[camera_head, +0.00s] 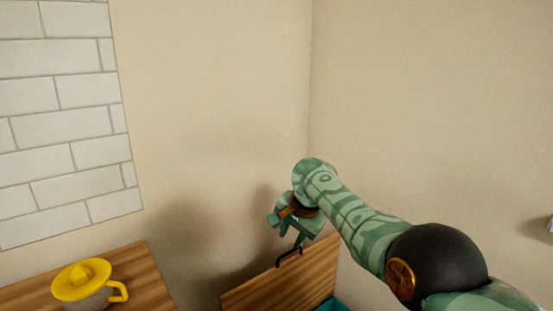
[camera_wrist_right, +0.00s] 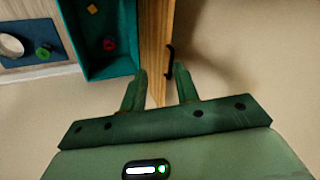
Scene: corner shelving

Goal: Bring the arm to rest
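My right arm reaches in from the lower right in the head view. Its green gripper (camera_head: 299,240) hangs by the black handle (camera_head: 289,257) of a wooden front panel (camera_head: 290,275). In the right wrist view the gripper's two fingers (camera_wrist_right: 161,72) are apart, with nothing held between them. The panel's edge (camera_wrist_right: 155,35) runs just beyond the fingertips, and the handle (camera_wrist_right: 170,60) is close to the right-hand fingertip. I cannot tell whether they touch. My left gripper is in neither view.
A teal compartment (camera_wrist_right: 125,66) behind the panel holds a small red round thing (camera_wrist_right: 109,45) and an orange piece (camera_wrist_right: 92,9). A yellow-lidded pot (camera_head: 84,285) stands on a wooden surface (camera_head: 140,268) at lower left.

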